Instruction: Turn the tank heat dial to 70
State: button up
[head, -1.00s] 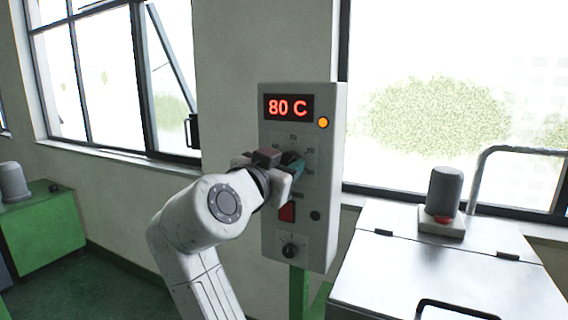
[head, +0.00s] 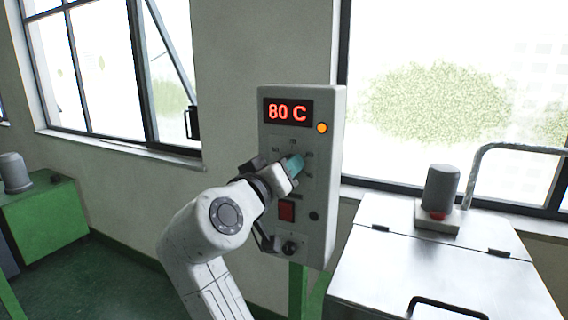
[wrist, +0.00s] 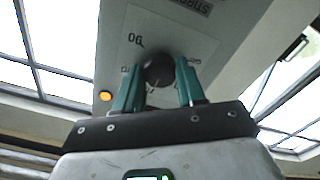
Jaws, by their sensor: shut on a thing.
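The grey control box (head: 328,190) stands on a green post, and its red display (head: 289,112) reads 80 C. The dial is a dark round knob (wrist: 158,70) on the box's face, seen in the wrist view between my two teal fingers. My gripper (wrist: 158,82) is shut on this knob, one finger on each side. In the head view my gripper (head: 294,163) is at the scale below the display, and it hides the knob. Some scale marks show around the knob in the wrist view, but the pointer setting is not readable.
An orange lamp (head: 322,128) is beside the display. A red switch (head: 287,210) and a lower black knob (head: 290,248) sit below my gripper. A metal-topped tank (head: 440,265) with a grey motor (head: 441,188) stands at right.

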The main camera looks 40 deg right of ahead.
jog(key=shift+n, duration=0.3)
jog(key=o, duration=1.1)
jog(key=shift+c, duration=0.2)
jog(key=b+v, duration=0.2)
jog(key=v, duration=0.9)
jog(key=shift+b, duration=0.35)
jog(key=shift+w, duration=0.1)
